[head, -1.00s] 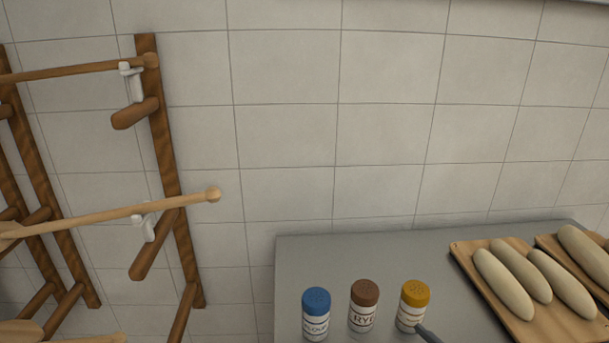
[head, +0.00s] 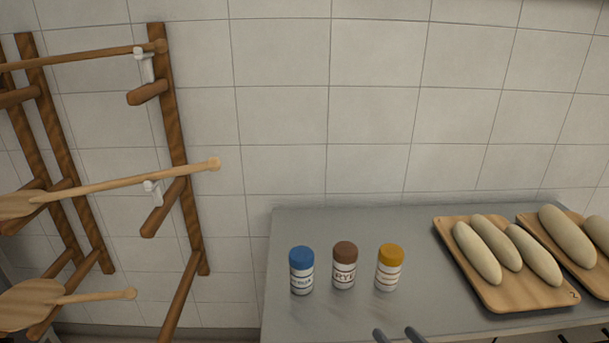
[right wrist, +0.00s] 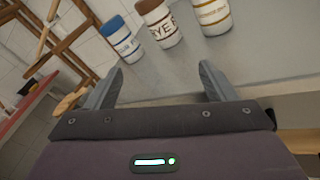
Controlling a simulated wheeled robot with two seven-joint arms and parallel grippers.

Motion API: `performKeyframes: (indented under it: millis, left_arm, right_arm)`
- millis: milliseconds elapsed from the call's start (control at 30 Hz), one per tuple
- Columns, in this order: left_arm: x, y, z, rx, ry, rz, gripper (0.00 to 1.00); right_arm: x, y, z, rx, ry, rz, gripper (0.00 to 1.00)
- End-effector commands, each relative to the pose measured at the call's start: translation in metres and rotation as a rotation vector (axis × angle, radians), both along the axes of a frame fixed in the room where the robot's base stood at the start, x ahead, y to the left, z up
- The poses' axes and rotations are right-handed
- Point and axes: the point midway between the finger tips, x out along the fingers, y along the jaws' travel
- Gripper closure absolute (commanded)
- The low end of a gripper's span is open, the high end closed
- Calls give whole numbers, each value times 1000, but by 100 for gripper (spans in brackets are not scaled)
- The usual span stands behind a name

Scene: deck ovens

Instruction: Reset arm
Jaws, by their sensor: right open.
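My right gripper (head: 397,335) shows at the bottom edge of the head view, just in front of the steel table's near side. In the right wrist view its two fingers (right wrist: 158,88) are spread apart with nothing between them. Beyond them stand three shakers: a blue-capped one (head: 301,271), a brown-capped one marked RYE (head: 344,266) and a yellow-capped one (head: 389,268). All are upright and apart from the fingers. My left gripper is in neither view.
The steel table (head: 330,222) also holds two wooden boards of pale dough loaves, the nearer one (head: 497,297) on the right. A wooden rack (head: 180,130) with long-handled peels (head: 130,182) stands at left.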

Motion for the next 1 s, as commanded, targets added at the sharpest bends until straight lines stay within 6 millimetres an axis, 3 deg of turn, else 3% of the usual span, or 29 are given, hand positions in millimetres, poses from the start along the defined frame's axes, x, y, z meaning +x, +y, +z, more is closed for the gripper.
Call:
performKeyframes:
  millis: [267, 467, 600, 700, 1000]
  left_arm:
    - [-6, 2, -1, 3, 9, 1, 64]
    - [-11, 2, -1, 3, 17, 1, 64]
    - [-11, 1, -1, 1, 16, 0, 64]
    - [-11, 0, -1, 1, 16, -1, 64]
    - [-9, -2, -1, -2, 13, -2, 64]
  right_arm:
    - [-10, 37, -10, 471, 340, -207, 23]
    - [-38, 55, -15, 1032, 706, -554, 23]
    - [-71, 47, -19, 1406, 900, -893, 23]
    - [-92, 38, -21, 1583, 962, -1099, 23]
    - [-151, 11, -24, 1923, 966, -1623, 23]
